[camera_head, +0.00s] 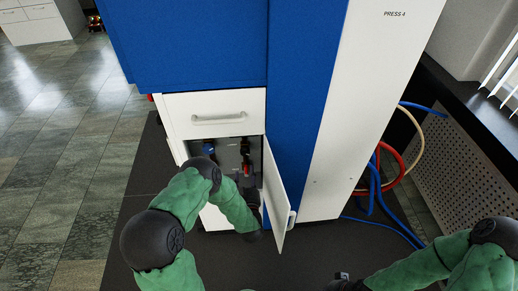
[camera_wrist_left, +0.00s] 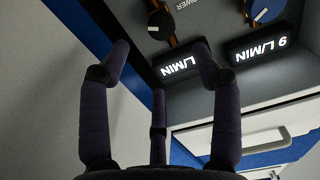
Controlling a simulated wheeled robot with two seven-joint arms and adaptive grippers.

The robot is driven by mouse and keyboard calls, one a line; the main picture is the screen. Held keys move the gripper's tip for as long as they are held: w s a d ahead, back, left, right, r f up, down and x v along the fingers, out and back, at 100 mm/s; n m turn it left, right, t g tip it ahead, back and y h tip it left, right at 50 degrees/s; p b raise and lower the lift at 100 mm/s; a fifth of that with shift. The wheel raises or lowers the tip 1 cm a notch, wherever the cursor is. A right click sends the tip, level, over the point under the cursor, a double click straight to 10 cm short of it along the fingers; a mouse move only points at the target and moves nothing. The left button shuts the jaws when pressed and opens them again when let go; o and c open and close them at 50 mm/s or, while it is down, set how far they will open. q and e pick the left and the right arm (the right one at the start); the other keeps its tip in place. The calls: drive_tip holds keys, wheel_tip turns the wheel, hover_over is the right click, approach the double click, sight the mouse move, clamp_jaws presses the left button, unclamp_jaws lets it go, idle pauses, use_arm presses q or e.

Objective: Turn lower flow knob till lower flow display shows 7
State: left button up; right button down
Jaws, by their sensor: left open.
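The open cabinet (camera_head: 225,150) low on the press holds the flow panel. My left gripper (camera_head: 246,178) is at its opening, fingers apart and empty in the left wrist view (camera_wrist_left: 160,70). That view is upside down. The other display (camera_wrist_left: 262,48) shows 6 or 9. The fingers appear clear of both knobs. My right gripper (camera_head: 345,284) is barely in view at the bottom edge.
The cabinet door (camera_head: 278,195) stands open on the right, close to my left gripper. A white drawer (camera_head: 213,112) is above the opening. Hoses (camera_head: 390,165) hang right of the press. The floor at left (camera_head: 60,170) is clear.

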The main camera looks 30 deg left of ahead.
sight(245, 154)
use_arm(q)
drive_tip(key=b+x, duration=0.3)
drive_tip(key=x, duration=0.6)
drive_tip(key=shift+w+a, duration=0.1)
drive_tip(key=shift+w, duration=0.15)
drive_tip(key=shift+w+a+b, duration=0.3)
drive_tip(key=shift+w, duration=0.15)
drive_tip(key=c, duration=1.2)
